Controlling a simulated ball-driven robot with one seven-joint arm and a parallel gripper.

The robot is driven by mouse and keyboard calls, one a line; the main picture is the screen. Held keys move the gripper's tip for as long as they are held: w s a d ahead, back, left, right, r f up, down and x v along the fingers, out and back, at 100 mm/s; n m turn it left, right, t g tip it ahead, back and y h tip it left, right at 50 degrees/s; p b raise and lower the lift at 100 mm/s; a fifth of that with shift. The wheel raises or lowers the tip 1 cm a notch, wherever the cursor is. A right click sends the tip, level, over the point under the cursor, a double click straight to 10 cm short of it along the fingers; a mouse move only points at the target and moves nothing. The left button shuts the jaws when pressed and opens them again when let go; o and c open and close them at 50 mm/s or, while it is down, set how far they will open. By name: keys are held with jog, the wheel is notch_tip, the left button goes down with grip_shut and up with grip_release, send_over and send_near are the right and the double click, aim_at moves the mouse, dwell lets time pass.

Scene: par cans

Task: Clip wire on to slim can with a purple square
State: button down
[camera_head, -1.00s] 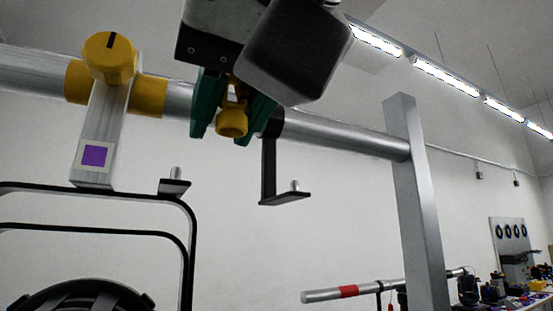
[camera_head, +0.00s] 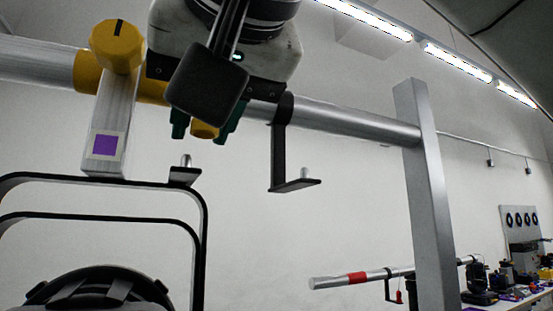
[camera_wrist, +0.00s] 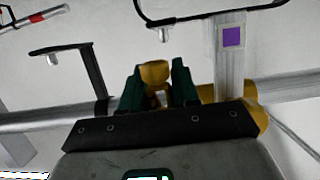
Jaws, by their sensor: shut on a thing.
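A purple square (camera_head: 106,146) marks the silver clamp arm (camera_head: 108,115), which hangs from the pipe by a yellow clamp with a yellow knob (camera_head: 117,45). Below it is a black yoke (camera_head: 203,240) around a dark can (camera_head: 95,288), mostly cut off by the frame. The purple square also shows in the wrist view (camera_wrist: 232,37). My gripper (camera_head: 204,128) is at the pipe, just right of the yellow clamp. Its green fingers are shut on a yellow piece (camera_wrist: 155,72). No wire can be made out, and my wrist hides part of the clamp.
The silver pipe (camera_head: 350,122) runs to an upright post (camera_head: 424,190). A black bracket with a peg (camera_head: 295,185) hangs from it, right of my gripper. A small peg (camera_head: 186,163) stands by the yoke. A lower bar with a red band (camera_head: 357,278) and a cluttered bench are farther back.

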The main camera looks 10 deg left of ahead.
jog(key=shift+w+a, duration=0.35)
jog(key=shift+a, duration=0.2)
jog(key=shift+w+a, duration=0.3)
jog(key=shift+a, duration=0.25)
jog(key=shift+f+b, duration=1.3)
jog(key=shift+b, duration=0.05)
dwell(2.0)
jog(key=c, duration=0.8)
grip_release()
jog(key=shift+o, duration=0.2)
jog(key=b+v, duration=0.2)
jog(key=v, duration=0.9)
